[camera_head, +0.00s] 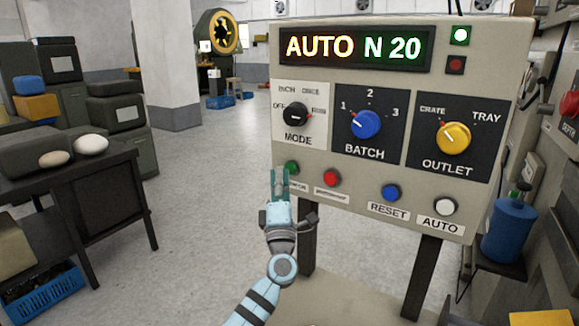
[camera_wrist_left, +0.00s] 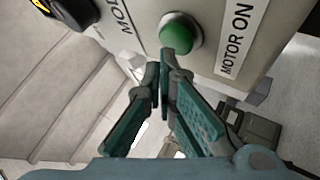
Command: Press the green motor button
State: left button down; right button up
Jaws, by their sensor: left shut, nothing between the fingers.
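The green motor button (camera_head: 292,167) is at the left end of the lower button row on the beige control panel (camera_head: 400,180). In the left wrist view the green button (camera_wrist_left: 178,32) sits beside a "MOTOR ON" label (camera_wrist_left: 242,35). My left gripper (camera_head: 279,172) is shut and empty, just in front of the panel. In the left wrist view its fingertips (camera_wrist_left: 163,72) are just below the button; whether they touch it I cannot tell. In the head view the gripper partly covers the button's label. My right gripper is not in view.
A red button (camera_head: 331,177), a blue reset button (camera_head: 391,192) and a white auto button (camera_head: 445,206) continue the row. Above are three knobs and a lit "AUTO N 20" display (camera_head: 353,48). A dark table (camera_head: 95,190) stands left. The floor between is clear.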

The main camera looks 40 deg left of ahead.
pick_arm(q)
jog(key=shift+s, duration=0.35)
jog(key=s+p, duration=0.2)
jog(key=s, duration=0.1)
jog(key=s+p, duration=0.2)
jog(key=shift+d, duration=0.3)
dwell(0.8)
